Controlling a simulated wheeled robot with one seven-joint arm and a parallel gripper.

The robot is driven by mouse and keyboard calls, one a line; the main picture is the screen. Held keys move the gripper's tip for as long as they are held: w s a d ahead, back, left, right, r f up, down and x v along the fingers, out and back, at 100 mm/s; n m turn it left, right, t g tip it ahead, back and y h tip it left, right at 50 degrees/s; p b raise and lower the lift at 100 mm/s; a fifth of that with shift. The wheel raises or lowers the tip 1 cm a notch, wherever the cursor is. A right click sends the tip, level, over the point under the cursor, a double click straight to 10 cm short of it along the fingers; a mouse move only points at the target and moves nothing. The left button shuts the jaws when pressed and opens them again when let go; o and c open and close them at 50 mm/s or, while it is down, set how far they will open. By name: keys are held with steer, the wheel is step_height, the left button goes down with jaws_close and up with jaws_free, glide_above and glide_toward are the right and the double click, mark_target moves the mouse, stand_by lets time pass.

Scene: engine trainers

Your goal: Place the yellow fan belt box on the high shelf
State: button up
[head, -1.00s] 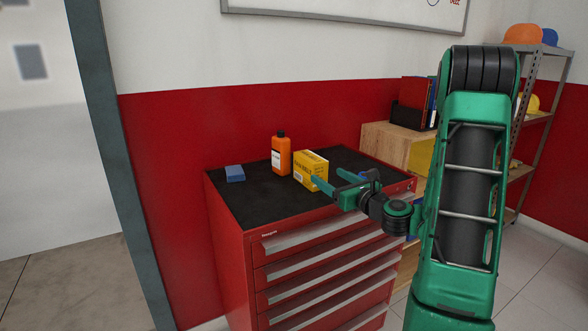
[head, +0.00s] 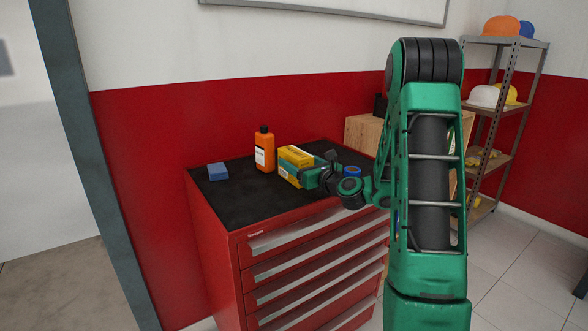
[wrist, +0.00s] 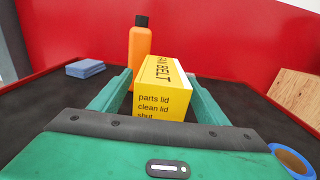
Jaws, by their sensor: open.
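The yellow fan belt box (head: 290,160) stands on the black top of the red tool cabinet. In the wrist view the box (wrist: 160,100) shows "FAN BELT" on its top and small print on its near face. My gripper (head: 295,171) is open, low over the cabinet top at the box. In the wrist view its two green fingers (wrist: 160,92) lie on either side of the box; I cannot tell if they touch it. The grey metal shelf unit (head: 505,41) stands at the far right. Its top level holds an orange and a blue hard hat (head: 501,26).
An orange bottle (head: 264,150) stands just behind and left of the box. A blue sponge-like block (head: 218,172) lies at the left of the cabinet top (head: 243,205). A blue-orange ring (head: 352,171) lies right of my gripper. A wooden box (head: 362,133) stands behind the arm.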

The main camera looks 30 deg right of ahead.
mark_target(292, 153)
steer(key=shift+w, duration=0.95)
steer(key=c, duration=1.4)
steer(key=shift+r, duration=0.15)
steer(key=shift+r, duration=0.45)
steer(key=r, duration=0.2)
steer(key=a+r, duration=0.1)
steer(key=shift+s+r, duration=0.15)
steer(key=shift+r, duration=0.2)
steer(key=shift+s+a+r, duration=0.55)
steer(key=shift+a+r, duration=0.45)
steer(key=shift+a, duration=0.7)
steer(key=shift+s+a+r, duration=0.5)
steer(key=shift+a+r, duration=0.55)
steer(key=shift+a, duration=0.65)
steer(key=shift+s+a+r, duration=0.55)
steer(key=shift+a+r, duration=0.45)
steer(key=shift+a, duration=0.7)
